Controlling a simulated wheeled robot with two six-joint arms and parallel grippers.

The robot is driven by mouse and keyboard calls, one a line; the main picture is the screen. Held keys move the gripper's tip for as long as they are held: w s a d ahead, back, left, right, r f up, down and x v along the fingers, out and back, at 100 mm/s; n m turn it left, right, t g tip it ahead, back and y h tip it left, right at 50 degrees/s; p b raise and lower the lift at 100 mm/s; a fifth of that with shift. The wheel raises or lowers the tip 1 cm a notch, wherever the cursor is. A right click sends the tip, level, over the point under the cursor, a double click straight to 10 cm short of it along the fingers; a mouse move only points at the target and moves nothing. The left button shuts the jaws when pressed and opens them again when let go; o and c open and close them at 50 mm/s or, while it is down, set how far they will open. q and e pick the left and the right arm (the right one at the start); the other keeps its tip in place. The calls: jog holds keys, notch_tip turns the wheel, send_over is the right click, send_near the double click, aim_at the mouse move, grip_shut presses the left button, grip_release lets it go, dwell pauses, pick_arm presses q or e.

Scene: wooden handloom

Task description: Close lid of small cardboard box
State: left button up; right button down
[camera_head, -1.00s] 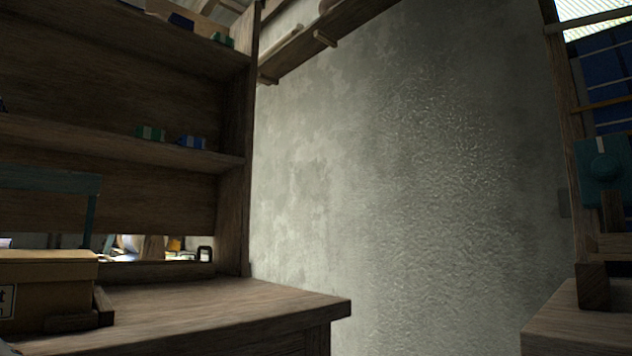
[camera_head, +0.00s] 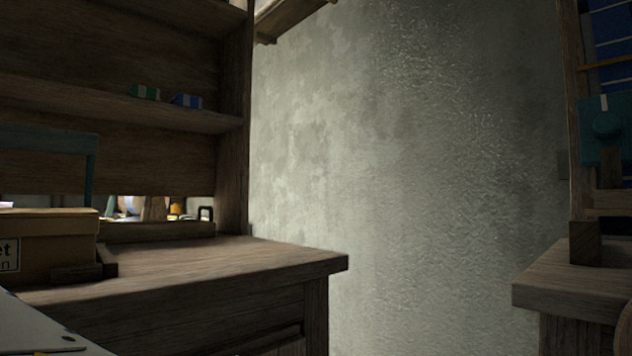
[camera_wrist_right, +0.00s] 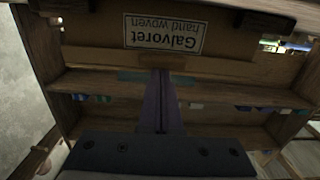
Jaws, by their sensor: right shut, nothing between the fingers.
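The small cardboard box (camera_head: 55,245) stands on the wooden desk at the left edge of the head view, cut off by the frame. Part of its label shows, and a paler flat strip runs along its top. I cannot tell from here how far its lid is open. In the right wrist view the box (camera_wrist_right: 112,48) hangs upside down at the top, with its label reading "Galvoret hand woven". My right gripper (camera_wrist_right: 160,78) is shut and empty, its fingers pointing at the box front below the label in the picture. My left gripper is not in view.
The wooden desk (camera_head: 230,262) is bare to the right of the box. A dark wooden piece (camera_head: 90,270) lies at the box's corner. Shelves (camera_head: 120,110) with small green and blue items rise behind. Another wooden surface (camera_head: 560,290) is at the right, with floor space between.

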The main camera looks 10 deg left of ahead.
jog(key=w+d+r+p, duration=0.2)
jog(key=d+r+p, duration=0.1)
jog(key=d+r, duration=0.7)
jog(key=shift+w+d+r+p, duration=0.25)
jog(key=shift+d+p, duration=0.15)
jog(key=shift+d, duration=0.4)
jog(key=shift+s, duration=0.15)
